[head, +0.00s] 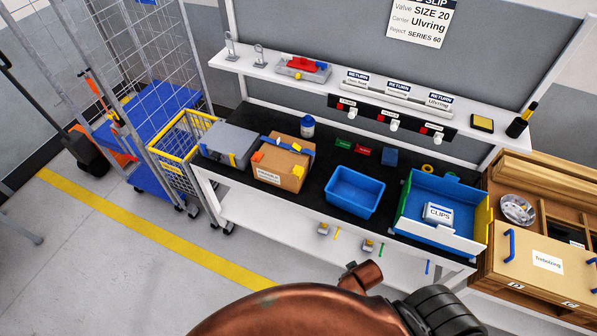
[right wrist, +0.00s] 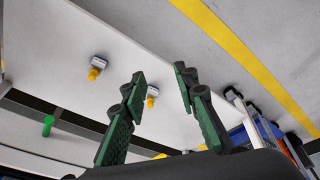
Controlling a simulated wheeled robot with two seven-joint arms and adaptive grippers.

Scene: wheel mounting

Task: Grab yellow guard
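No part is plainly marked as the yellow guard, and I cannot tell which yellow piece it is. In the head view a thin yellow piece (head: 337,233) shows below the bench front, beside a small grey-and-yellow fitting (head: 323,229). A second such fitting (head: 368,246) is to its right. In the right wrist view my right gripper (right wrist: 160,73) is open with dark green fingers apart. A yellow-ended fitting (right wrist: 151,96) shows between the fingers, beyond them and not gripped. My left gripper is not in view.
The black bench top holds a cardboard box (head: 283,163), a blue bin (head: 355,190) and a blue tray with a CLIPS label (head: 440,213). A wire cart (head: 182,150) stands at the left, a wooden cabinet (head: 540,235) at the right. The floor at lower left is clear.

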